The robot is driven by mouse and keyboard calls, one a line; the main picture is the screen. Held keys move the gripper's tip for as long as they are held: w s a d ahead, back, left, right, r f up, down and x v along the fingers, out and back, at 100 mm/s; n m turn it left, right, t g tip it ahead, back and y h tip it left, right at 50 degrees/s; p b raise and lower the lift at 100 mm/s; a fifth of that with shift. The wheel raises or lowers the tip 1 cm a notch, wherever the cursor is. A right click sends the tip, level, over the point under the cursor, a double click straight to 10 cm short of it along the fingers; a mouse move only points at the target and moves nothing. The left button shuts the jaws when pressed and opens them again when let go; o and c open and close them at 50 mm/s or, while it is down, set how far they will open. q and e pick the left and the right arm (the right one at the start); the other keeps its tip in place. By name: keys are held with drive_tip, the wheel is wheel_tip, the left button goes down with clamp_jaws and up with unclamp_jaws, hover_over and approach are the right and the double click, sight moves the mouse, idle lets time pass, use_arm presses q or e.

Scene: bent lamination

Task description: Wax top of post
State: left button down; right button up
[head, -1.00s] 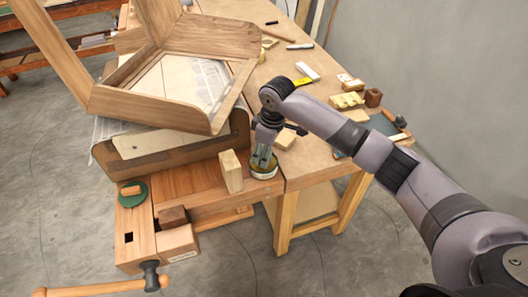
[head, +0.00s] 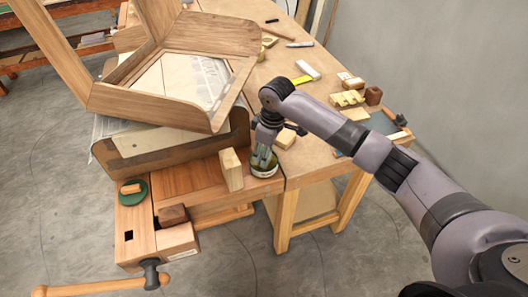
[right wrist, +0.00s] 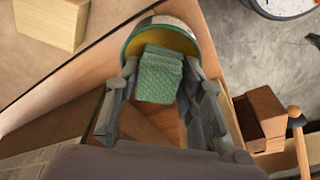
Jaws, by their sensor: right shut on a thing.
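A pale upright wooden block (head: 231,170), which looks like the post, stands on the bench's front part. Just right of it is a round tin (head: 264,174) with a dark rim. In the right wrist view the tin (right wrist: 133,47) has a green rim and yellow contents. My right gripper (head: 263,158) points down at the tin. It is shut on a green textured pad (right wrist: 160,76), which overlaps the tin's yellow contents in the right wrist view. I cannot tell whether the pad touches them. My left gripper is out of view.
A large bent wooden frame (head: 205,35) rests on a wooden form (head: 175,148) behind the post. A vise with a dark block (head: 172,215) and long handle (head: 95,288) is at front left. A green disc (head: 142,192) lies nearby. A light block (head: 286,139) lies behind the gripper.

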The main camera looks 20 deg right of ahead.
drive_tip(key=shift+s+f+p, duration=0.15)
drive_tip(key=shift+f+p, duration=0.05)
drive_tip(key=shift+p, duration=0.2)
idle(1.6)
drive_tip(key=shift+r, duration=0.1)
wheel_tip(320, 180, up, 7)
drive_tip(key=p, duration=0.8)
drive_tip(key=shift+r, duration=0.1)
idle(0.6)
